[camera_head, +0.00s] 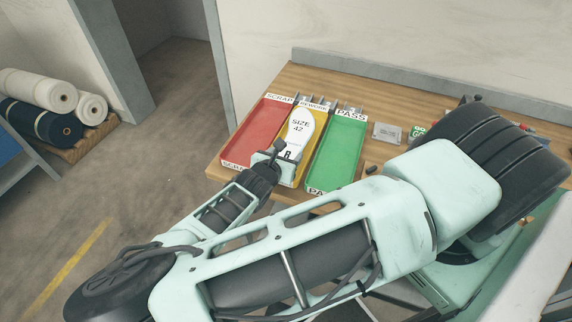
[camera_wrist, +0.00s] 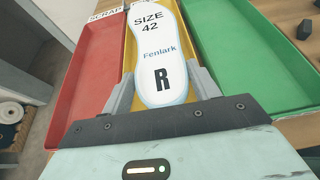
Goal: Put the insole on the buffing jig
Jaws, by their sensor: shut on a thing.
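The insole (camera_head: 299,134) is white with a pale blue edge and reads SIZE 42, Fenlark and R in the wrist view (camera_wrist: 161,55). My gripper (camera_head: 286,152) is shut on its heel end, with one grey finger on each side of it in the wrist view (camera_wrist: 163,88). The insole lies in or just over the yellow REWORK tray (camera_head: 289,172); I cannot tell whether it touches the tray floor. I cannot make out the buffing jig; my arm hides part of the bench.
A red SCRAP tray (camera_head: 262,131) is on the left and a green PASS tray (camera_head: 340,145) on the right of the yellow one. A grey plate (camera_head: 388,132) and a small dark block (camera_head: 371,170) are on the wooden bench (camera_head: 375,90).

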